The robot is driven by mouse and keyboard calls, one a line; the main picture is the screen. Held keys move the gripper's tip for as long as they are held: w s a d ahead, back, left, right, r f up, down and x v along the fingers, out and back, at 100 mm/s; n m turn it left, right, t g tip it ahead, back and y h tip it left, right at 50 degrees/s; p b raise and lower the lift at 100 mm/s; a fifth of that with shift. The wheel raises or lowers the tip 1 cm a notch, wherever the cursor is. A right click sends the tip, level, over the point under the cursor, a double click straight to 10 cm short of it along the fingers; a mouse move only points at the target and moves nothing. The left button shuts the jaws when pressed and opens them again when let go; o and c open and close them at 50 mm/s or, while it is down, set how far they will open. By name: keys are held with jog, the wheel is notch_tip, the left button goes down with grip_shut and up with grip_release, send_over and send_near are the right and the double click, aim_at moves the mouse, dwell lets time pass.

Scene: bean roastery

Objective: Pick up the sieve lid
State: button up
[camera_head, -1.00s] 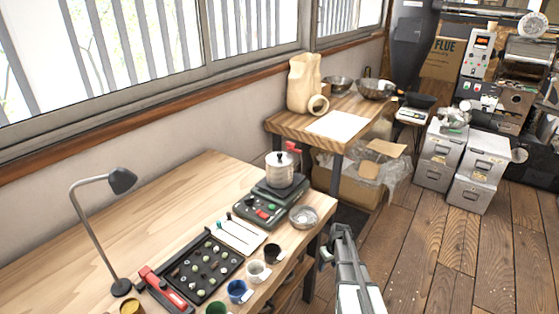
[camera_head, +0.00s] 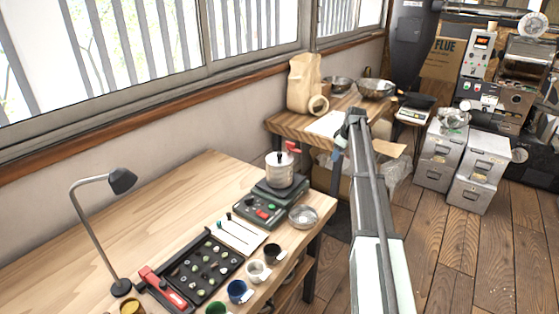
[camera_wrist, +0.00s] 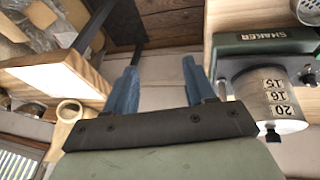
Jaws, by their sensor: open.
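The sieve lid (camera_head: 280,158) is a silvery disc with a black knob. It sits on top of the round metal sieve stack (camera_head: 279,174), which stands on a dark green device (camera_head: 262,206) at the table's far right corner. In the wrist view, which looks upside down, the lid (camera_wrist: 280,127) is at the right with its knob pointing down, above the stack's numbers 15, 16 and 20. My gripper (camera_wrist: 158,85) is open and empty, its two blue fingers spread apart. In the head view my gripper (camera_head: 343,142) is right of the lid and apart from it.
A black tray (camera_head: 201,268), several cups and a metal bowl (camera_head: 303,216) stand on the table, with a lamp (camera_head: 92,222) at left. A red part (camera_head: 291,146) shows beside the lid.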

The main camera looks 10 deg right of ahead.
jog(key=w+a+r+n+g, duration=0.2)
jog(key=a+r+n, duration=0.2)
jog(key=a+r, duration=0.8)
jog(key=n+g, duration=0.2)
jog(key=n, duration=0.1)
send_near(280, 153)
notch_tip(280, 153, down, 4)
jog(key=shift+d+r+y, duration=0.15)
jog(key=shift+y, duration=0.15)
jog(key=shift+a+f, duration=0.25)
jog(key=shift+f, duration=1.05)
jog(key=shift+a+f, duration=0.25)
jog(key=shift+f, duration=1.05)
jog(key=shift+c, duration=0.3)
grip_shut()
